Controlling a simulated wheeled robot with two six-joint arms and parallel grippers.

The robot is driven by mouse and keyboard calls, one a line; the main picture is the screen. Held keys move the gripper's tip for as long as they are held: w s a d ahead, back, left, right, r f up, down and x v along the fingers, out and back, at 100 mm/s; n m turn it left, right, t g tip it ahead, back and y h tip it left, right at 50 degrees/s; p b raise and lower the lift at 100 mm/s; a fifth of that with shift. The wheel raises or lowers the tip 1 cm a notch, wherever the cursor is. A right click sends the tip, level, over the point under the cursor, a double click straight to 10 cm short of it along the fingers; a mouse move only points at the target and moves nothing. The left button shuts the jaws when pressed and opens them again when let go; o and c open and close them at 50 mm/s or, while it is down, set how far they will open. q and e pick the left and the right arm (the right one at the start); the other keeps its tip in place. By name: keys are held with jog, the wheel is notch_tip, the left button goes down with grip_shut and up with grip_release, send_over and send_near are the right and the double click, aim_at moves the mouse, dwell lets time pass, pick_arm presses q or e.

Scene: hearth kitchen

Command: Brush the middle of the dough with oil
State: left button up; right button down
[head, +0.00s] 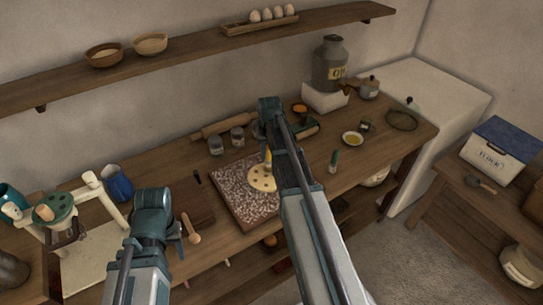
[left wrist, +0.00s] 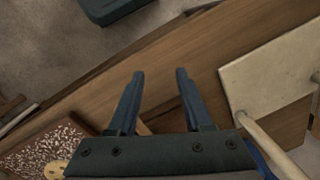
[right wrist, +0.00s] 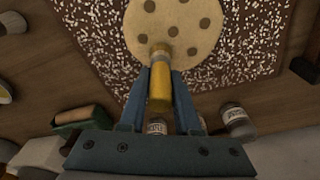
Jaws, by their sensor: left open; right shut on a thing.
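The pale round dough (head: 259,183) with dark spots lies on a speckled board (head: 233,208); the right wrist view shows the dough (right wrist: 176,22) at the top. My right gripper (right wrist: 160,78) is shut on the yellow handle of a brush (right wrist: 160,92), which also shows in the head view (head: 268,158). The brush head points at the dough's near part; whether it touches cannot be told. My left gripper (left wrist: 160,76) is open and empty above the wooden counter, left of the board.
A large can (head: 329,65) stands at the back right. A wooden spoon (head: 191,231) lies near my left gripper. A blue jug (head: 118,183) stands at left.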

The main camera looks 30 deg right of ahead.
jog(key=shift+w+a, duration=0.2)
jog(key=shift+w, duration=0.3)
jog(key=shift+w+a, duration=0.15)
jog(key=shift+w, duration=0.3)
jog(key=shift+s+a+r, duration=0.1)
jog(key=shift+s+a, duration=0.2)
jog(key=shift+a, duration=0.5)
jog(key=shift+s+a, duration=0.3)
jog(key=shift+a, duration=0.45)
jog(key=shift+s+d, duration=0.1)
jog(key=shift+s+d, duration=0.3)
jog(key=shift+s, duration=0.55)
jog(key=shift+s+d, duration=0.3)
jog(key=shift+s, duration=0.55)
jog(key=shift+s, duration=0.1)
jog(key=shift+s+d, duration=0.3)
jog(key=shift+s, duration=0.55)
jog(key=shift+s+d, duration=0.3)
jog(key=shift+s, duration=0.55)
jog(key=shift+w, duration=0.1)
